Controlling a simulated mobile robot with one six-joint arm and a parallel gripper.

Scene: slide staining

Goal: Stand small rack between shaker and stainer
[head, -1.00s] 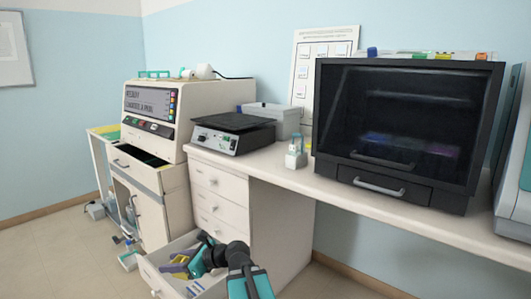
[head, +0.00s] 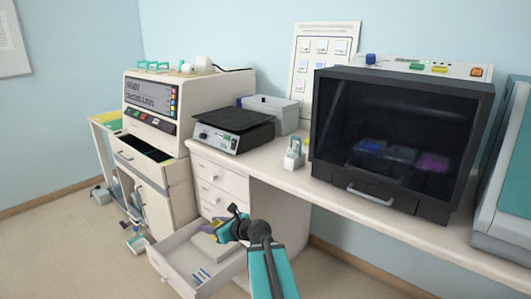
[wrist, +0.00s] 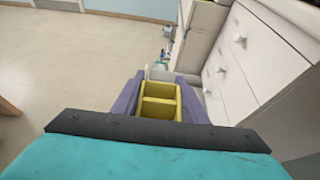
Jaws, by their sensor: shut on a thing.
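My gripper (head: 218,229) is over the open drawer, below the bench. In the wrist view its purple fingers (wrist: 160,90) are shut on a small yellow rack (wrist: 158,108) with a divider across it. In the head view the rack is small and mostly hidden by my gripper. The shaker (head: 231,128), a black platform on a pale base with a control panel, stands on the bench at left. A dark glass-fronted cabinet (head: 330,120) with coloured dishes inside, apparently the stainer, stands to its right. Bench top (head: 264,164) shows between them.
A small white holder with a grey-green top (head: 294,156) stands in that gap, near the cabinet. A grey box (head: 285,115) is behind the shaker. The open drawer (head: 172,262) holds a pale block and blue-marked items. A machine with a display (head: 150,97) stands at left.

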